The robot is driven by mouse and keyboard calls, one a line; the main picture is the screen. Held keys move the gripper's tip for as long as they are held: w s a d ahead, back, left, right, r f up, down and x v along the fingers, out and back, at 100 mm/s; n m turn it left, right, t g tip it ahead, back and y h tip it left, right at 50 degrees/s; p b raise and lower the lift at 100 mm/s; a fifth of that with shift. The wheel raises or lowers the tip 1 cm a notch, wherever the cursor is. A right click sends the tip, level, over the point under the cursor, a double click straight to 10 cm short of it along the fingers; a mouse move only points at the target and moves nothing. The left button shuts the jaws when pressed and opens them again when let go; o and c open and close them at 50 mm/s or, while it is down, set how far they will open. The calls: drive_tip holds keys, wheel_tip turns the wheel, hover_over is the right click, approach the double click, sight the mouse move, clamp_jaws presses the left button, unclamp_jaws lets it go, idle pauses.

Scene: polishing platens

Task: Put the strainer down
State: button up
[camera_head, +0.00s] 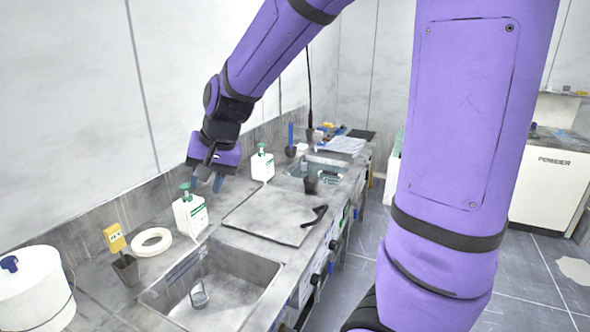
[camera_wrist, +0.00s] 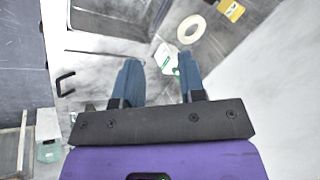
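A small grey metal piece with an upright wire handle (camera_head: 199,295), which looks like the strainer, stands on the floor of the near sink (camera_head: 232,250). My gripper (camera_head: 218,180) is above the counter behind that sink, over the area of a white bottle with a green top (camera_head: 190,213), well apart from the strainer. In the wrist view my gripper's two blue fingers (camera_wrist: 160,80) are spread wide with nothing held between them. The bottle (camera_wrist: 166,60) shows beyond the fingertips. The sink (camera_wrist: 112,22) is at the top of the wrist view; I cannot make out the strainer there.
A flat grey board with a black handle (camera_head: 318,215) lies beyond the sink. A white tape ring (camera_head: 151,242), a dark cup (camera_head: 126,270), a yellow device (camera_head: 114,238) and a white tub (camera_head: 35,295) stand left of the sink. Another bottle (camera_head: 262,165) stands farther back.

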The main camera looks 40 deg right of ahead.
drive_tip(key=s+d+r+n+h, duration=0.1)
drive_tip(key=s+r, duration=0.3)
drive_tip(key=s, duration=0.6)
drive_tip(key=s+d+r+n+t+h, duration=0.1)
drive_tip(key=s+d+r+n, duration=0.2)
drive_tip(key=s, duration=0.8)
drive_tip(key=shift+s+d+r+n+h, duration=0.3)
drive_tip(key=shift+d+r+n+h, duration=0.15)
drive_tip(key=shift+n, duration=0.35)
drive_tip(key=shift+a, duration=0.1)
